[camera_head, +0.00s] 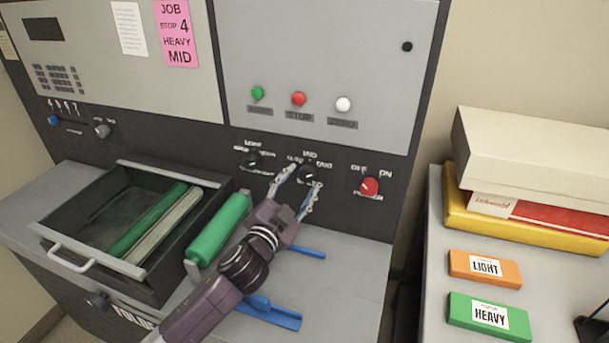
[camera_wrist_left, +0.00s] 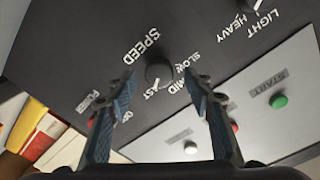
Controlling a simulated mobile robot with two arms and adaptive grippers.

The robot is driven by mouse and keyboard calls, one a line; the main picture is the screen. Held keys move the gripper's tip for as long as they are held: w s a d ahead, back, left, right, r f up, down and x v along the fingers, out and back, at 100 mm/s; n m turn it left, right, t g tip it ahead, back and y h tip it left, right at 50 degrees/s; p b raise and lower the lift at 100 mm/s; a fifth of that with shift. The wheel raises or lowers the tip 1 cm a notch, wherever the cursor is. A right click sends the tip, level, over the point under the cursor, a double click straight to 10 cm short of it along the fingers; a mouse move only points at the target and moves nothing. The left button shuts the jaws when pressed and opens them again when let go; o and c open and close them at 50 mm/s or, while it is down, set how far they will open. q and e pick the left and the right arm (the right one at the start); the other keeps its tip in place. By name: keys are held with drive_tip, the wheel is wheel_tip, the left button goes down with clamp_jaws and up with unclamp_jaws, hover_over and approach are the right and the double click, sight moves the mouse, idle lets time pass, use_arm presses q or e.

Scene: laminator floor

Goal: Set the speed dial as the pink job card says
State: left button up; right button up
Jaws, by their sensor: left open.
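The pink job card (camera_head: 177,33) is on the machine's upper left panel and reads JOB, STOP 4, HEAVY, MID. The speed dial (camera_head: 307,176) is a round black knob on the dark strip, under the labels SLOW, MID and FAST. It also shows in the left wrist view (camera_wrist_left: 158,74), beside the word SPEED. I cannot tell where its pointer stands. My left gripper (camera_head: 304,179) is open, its fingers on either side of the dial; in the left wrist view (camera_wrist_left: 160,85) the knob shows between the fingertips. Contact is unclear. My right gripper is not in view.
A black LIGHT/HEAVY knob (camera_head: 254,160) lies left of the dial, a red power switch (camera_head: 369,187) right. Green (camera_head: 257,93), red (camera_head: 299,98) and white (camera_head: 343,104) buttons sit above. An open drawer (camera_head: 75,262) holds rolls; a green roll (camera_head: 218,230) lies beside it.

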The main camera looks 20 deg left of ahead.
sight(305, 177)
use_arm(q)
drive_tip(key=shift+w+d, duration=0.1)
drive_tip(key=shift+w, duration=1.05)
drive_tip(key=shift+w+f, duration=0.1)
drive_tip(key=shift+w, duration=0.2)
drive_tip(key=c, duration=1.2)
drive_tip(key=shift+o, duration=0.2)
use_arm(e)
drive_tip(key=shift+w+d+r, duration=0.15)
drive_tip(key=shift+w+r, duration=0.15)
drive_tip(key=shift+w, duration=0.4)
